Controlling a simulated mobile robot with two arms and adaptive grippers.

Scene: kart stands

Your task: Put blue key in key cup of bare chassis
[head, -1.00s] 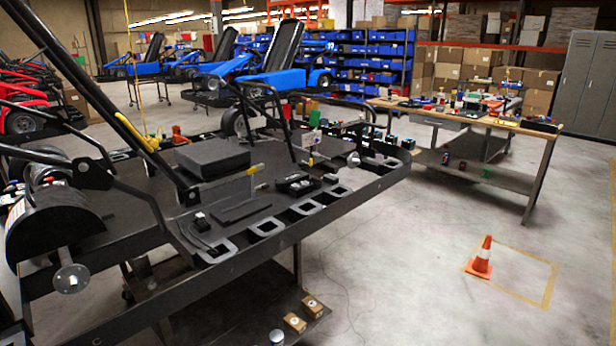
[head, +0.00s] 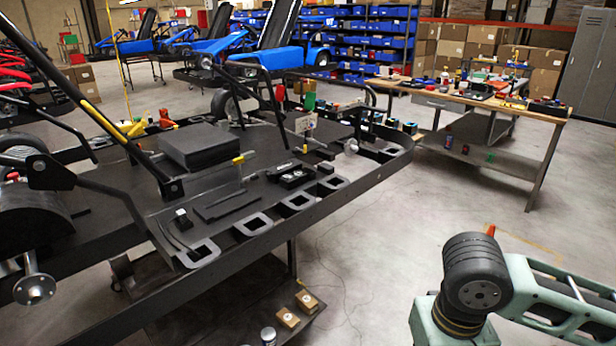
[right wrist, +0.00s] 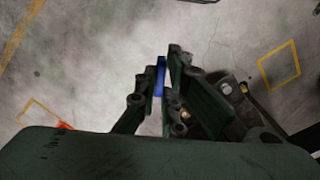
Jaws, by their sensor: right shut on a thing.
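The bare black chassis (head: 240,225) fills the left and middle of the head view on a stand, with a row of square cutouts along its near edge. I cannot tell which part is the key cup. A small black block (head: 181,218) stands on the chassis near that edge. In the right wrist view my right gripper (right wrist: 162,68) is shut on the blue key (right wrist: 160,76), a thin blue strip between the fingers, held above the floor. My right arm shows at the lower right of the head view, clear of the chassis; its fingers are outside that view. My left gripper is not in view.
A workbench (head: 440,100) with several small items stands at the back right. Small boxes (head: 288,318) lie on the shelf under the chassis. An orange cone (right wrist: 65,125) shows in the right wrist view. The floor between chassis and bench is clear.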

